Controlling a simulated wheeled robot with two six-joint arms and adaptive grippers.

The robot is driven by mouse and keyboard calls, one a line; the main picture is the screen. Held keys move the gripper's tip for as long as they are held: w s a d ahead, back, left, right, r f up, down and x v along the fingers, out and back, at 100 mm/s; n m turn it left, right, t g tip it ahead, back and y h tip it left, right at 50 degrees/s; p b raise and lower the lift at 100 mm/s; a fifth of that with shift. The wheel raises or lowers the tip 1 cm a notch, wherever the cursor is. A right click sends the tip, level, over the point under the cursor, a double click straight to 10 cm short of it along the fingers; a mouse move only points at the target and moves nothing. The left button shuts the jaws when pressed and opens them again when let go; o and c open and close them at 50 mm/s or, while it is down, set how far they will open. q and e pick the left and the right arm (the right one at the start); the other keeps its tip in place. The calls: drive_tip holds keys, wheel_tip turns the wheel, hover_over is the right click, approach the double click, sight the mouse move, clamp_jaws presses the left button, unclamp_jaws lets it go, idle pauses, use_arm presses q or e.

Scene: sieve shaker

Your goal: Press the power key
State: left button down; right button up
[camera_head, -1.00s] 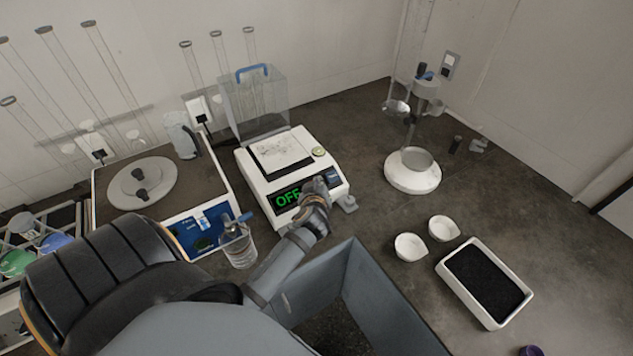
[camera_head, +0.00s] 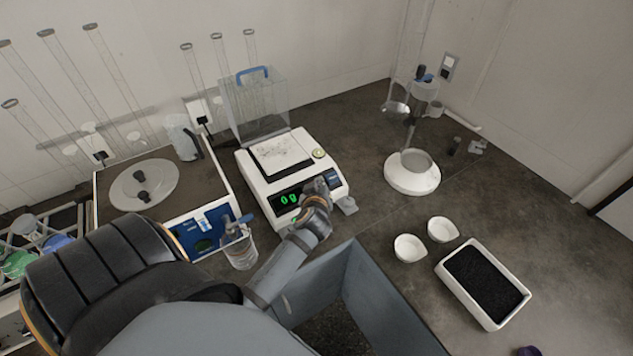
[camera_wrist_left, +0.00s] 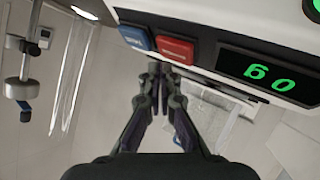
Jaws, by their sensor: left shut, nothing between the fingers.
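The white balance (camera_head: 262,185) stands on the bench, and its green display (camera_head: 288,199) reads "0 g". In the left wrist view the display (camera_wrist_left: 270,74) appears upside down. A blue key (camera_wrist_left: 136,38) and a red key (camera_wrist_left: 175,49) sit beside it on the front panel; their labels are too small to read. My left gripper (camera_head: 318,190) is shut and empty at the right part of the front panel. In the left wrist view its fingertips (camera_wrist_left: 158,70) are just by the red key; I cannot tell if they touch it. My right gripper is not in view.
A sieve shaker (camera_head: 141,185) with a blue panel stands left of the balance, with a beaker (camera_head: 240,250) in front. To the right are a stand (camera_head: 412,172), two white bowls (camera_head: 410,247) and a white tray (camera_head: 478,318) of black grains. A clear cover (camera_head: 258,105) stands behind.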

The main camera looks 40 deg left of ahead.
use_arm(q)
drive_tip(key=r+p, duration=0.1)
drive_tip(key=d+r+p, duration=0.1)
drive_tip(key=r, duration=0.1)
drive_tip(key=s+d+r+p, duration=0.1)
drive_tip(key=r+p, duration=0.1)
drive_tip(key=shift+d+r, duration=0.2)
drive_tip(key=shift+f, duration=0.1)
idle(0.4)
